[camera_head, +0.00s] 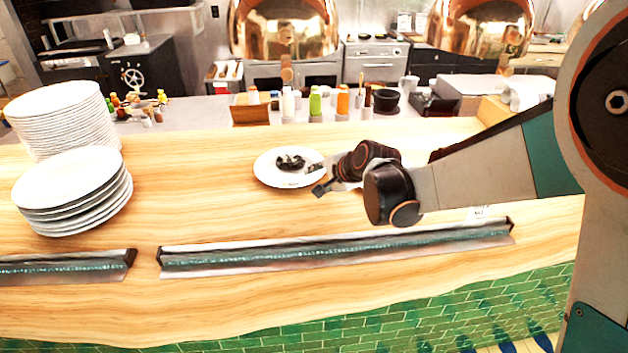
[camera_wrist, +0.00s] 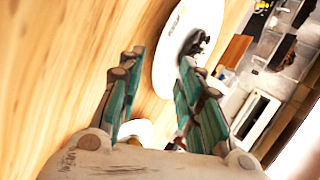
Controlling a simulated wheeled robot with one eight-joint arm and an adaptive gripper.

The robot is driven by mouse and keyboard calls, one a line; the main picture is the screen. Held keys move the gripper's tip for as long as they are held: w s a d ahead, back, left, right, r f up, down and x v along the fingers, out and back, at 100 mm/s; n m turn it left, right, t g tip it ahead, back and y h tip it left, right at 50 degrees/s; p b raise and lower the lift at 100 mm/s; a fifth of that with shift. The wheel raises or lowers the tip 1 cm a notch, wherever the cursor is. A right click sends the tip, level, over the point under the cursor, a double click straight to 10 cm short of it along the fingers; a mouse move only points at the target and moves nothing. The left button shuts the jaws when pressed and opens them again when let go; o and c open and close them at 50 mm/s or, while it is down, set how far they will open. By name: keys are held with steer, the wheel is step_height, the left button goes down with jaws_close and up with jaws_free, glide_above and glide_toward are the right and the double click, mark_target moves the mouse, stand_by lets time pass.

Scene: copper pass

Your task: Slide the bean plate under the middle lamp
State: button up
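The bean plate (camera_head: 268,174) is a white plate with a small dark heap of beans (camera_head: 291,162) on it, on the wooden counter in the head view. It also shows at the top of the wrist view (camera_wrist: 172,62). A copper lamp (camera_head: 285,28) hangs behind and above the plate, and another copper lamp (camera_head: 480,26) hangs to the right. My gripper (camera_head: 318,179) is at the plate's right side in the head view. In the wrist view its two teal fingers (camera_wrist: 158,75) are spread apart with nothing clearly between them. Whether a finger touches the rim cannot be told.
Two stacks of white plates (camera_head: 75,190) (camera_head: 62,118) stand at the left. A long metal rail strip (camera_head: 330,250) lies along the front of the counter (camera_head: 200,210). Bottles (camera_head: 315,104) and a wooden box (camera_head: 250,112) stand behind. Counter left of the plate is clear.

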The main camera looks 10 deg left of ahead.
steer(key=v, duration=0.7)
steer(key=shift+d, duration=0.1)
